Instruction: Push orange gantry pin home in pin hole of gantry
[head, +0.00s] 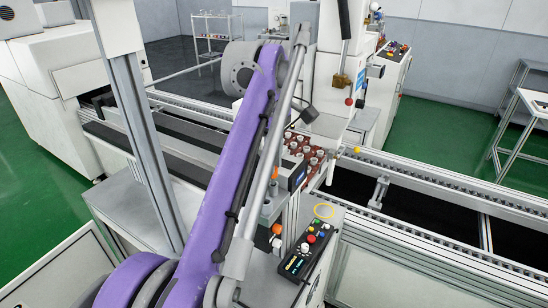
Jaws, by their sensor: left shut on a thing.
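The purple arm (236,165) crosses the middle of the head view from the lower left up to a grey joint. I cannot make out the fingertips of my left gripper or what lies between them; the arm and a grey tube cover much of that area. A small orange piece (275,173) shows beside the grey tube, and a round orange knob (277,229) shows lower down. I cannot tell which of these, if either, is the gantry pin. The pin hole is not visible, so the pin's seating cannot be seen. My right gripper is not in view.
Several small pots fill a reddish-brown tray (318,168) on the conveyor. A white machine column (327,65) rises behind. A conveyor rail (440,182) runs to the right.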

